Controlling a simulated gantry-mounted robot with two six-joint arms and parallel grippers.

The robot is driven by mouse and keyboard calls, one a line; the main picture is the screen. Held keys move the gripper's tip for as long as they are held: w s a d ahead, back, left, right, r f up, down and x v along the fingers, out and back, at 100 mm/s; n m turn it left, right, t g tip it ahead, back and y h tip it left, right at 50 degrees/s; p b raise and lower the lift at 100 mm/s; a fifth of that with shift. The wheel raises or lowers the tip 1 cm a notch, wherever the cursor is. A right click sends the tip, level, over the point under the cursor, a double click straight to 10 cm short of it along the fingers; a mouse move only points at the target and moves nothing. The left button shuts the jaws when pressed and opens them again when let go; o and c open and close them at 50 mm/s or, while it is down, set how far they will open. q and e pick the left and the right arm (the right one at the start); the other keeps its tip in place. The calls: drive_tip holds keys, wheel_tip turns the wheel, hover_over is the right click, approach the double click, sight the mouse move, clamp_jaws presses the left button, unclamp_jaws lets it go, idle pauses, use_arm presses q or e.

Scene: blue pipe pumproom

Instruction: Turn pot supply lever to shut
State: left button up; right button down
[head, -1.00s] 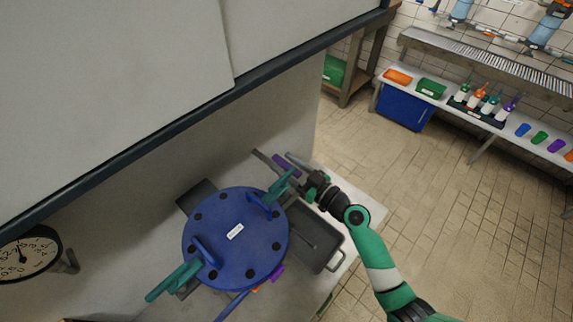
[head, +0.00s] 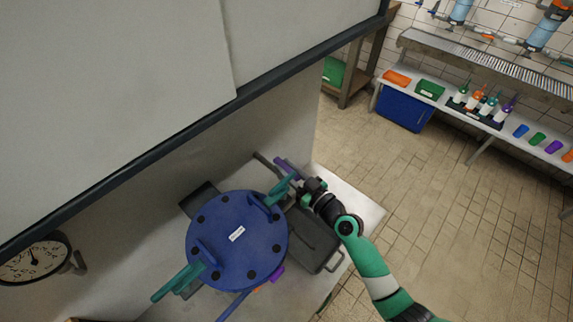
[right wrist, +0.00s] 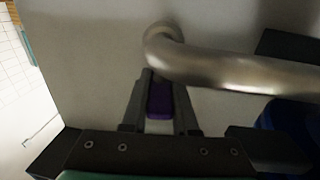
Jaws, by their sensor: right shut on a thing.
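The purple lever (head: 285,166) is by the metal pipe (head: 265,162) at the wall behind the blue pot lid, in the head view. My right gripper (head: 298,183) reaches it from the right. In the right wrist view the purple lever (right wrist: 160,100) sits between the two dark fingers, and the gripper is shut on it. The bent steel pipe (right wrist: 230,70) passes just above the fingertips there. The valve body and lever pivot are hidden. My left gripper is not in view.
The blue round lid (head: 236,240) with teal clamps stands close to the left of my right gripper. A dark grey tray (head: 318,245) lies below my right arm. A gauge (head: 35,260) is at the far left. Open tiled floor lies to the right.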

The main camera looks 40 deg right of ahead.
idle(0.3)
drive_tip(key=c, duration=0.7)
unclamp_jaws()
drive_tip(key=shift+s, duration=0.15)
drive_tip(key=s, duration=0.7)
drive_tip(key=s+a+b, duration=0.1)
drive_tip(key=s, duration=0.3)
drive_tip(key=shift+s, duration=0.2)
